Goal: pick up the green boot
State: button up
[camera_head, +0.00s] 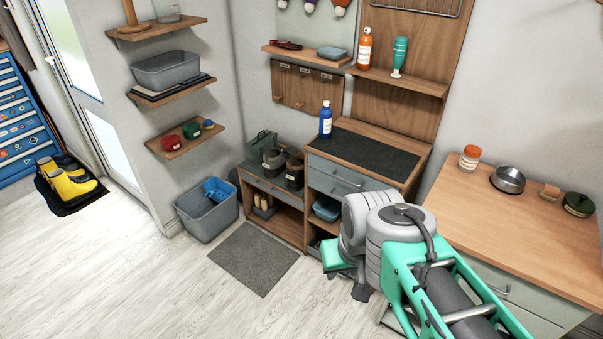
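A dark green boot-like item (261,144) stands at the back left on top of the low shoe bench (272,188). It is partly hidden by a grey-olive pair (274,160) with a pale tag in front of it. A darker brown pair (295,172) stands to the right of these. At this size I cannot tell for sure which item is the green boot. My arm reaches in from the lower right, well right of the bench. My gripper's fingers cannot be made out; the arm's white and teal links hide that end.
A cabinet (342,182) with a blue bottle (326,120) stands right of the bench. A grey bin (208,225) is left of it, below wall shelves. A grey mat (243,272) lies in front.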

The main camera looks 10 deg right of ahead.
aim_at(281, 155)
jog(key=z, duration=0.05)
jog(key=i, duration=0.4)
jog(key=u, duration=0.5)
jog(key=i, duration=2.25)
jog(key=u, duration=1.05)
jog(key=i, duration=0.5)
jog(key=u, duration=0.15)
